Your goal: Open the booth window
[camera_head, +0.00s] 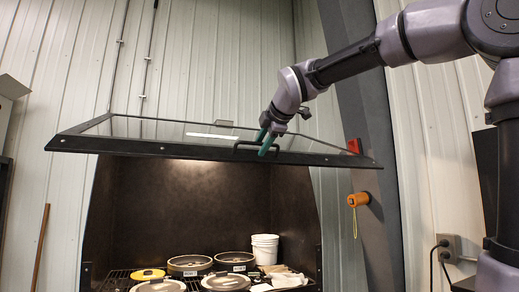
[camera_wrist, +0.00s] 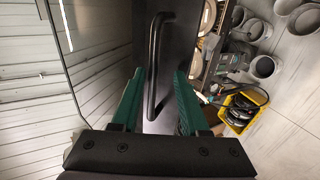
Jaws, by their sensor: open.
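The booth window (camera_head: 150,128), a glass pane in a black frame, is swung up and stands out nearly level above the booth opening. Its black bar handle (camera_head: 243,146) is on the front edge. In the wrist view the handle (camera_wrist: 154,95) runs lengthwise between the two green fingers. My gripper (camera_head: 266,143) is at the handle with its jaws apart. In the wrist view my gripper (camera_wrist: 160,76) has a finger on each side of the bar; I cannot tell whether either finger touches it.
Inside the booth (camera_head: 190,215), several round pans and a white bucket (camera_head: 265,249) stand on a rack. An orange knob (camera_head: 358,200) sticks out from the grey post at right. A yellow crate (camera_wrist: 242,108) shows on the floor in the wrist view.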

